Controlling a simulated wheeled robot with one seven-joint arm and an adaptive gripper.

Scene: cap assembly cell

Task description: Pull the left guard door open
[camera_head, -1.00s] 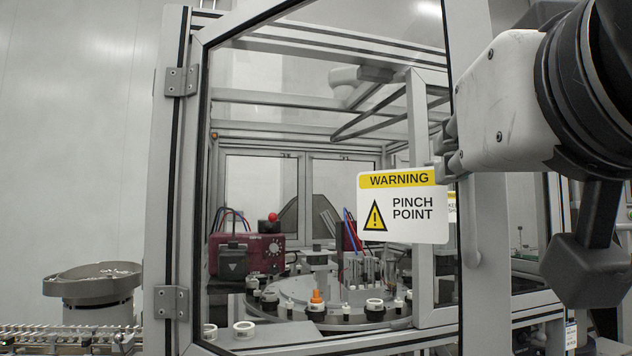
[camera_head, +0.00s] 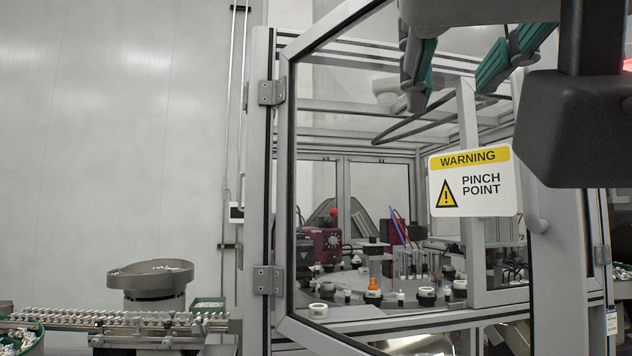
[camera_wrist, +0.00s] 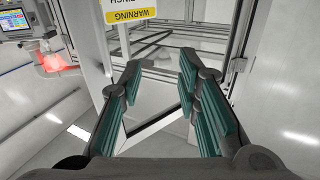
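The left guard door (camera_head: 562,270) is a grey-framed clear panel, hinged on its left side. Its top and bottom rails slant outward toward me, so it stands partly open. A yellow-and-white warning sign (camera_head: 473,187) is on it, and the sign shows upside down in the wrist view (camera_wrist: 130,10). A grey handle (camera_head: 536,212) is on its right upright. My gripper (camera_head: 450,88) is high, left of and above the handle and apart from it. Its green-padded fingers are spread and empty, also in the wrist view (camera_wrist: 161,68). I cannot tell which side of the panel they are on.
Behind the panel is a rotary table (camera_head: 340,282) with caps, fixtures and a red device (camera_head: 322,243). A bowl feeder (camera_head: 150,277) and a conveyor track (camera_head: 110,318) stand at the left. The wrist view shows a lit screen (camera_wrist: 28,20) and open floor.

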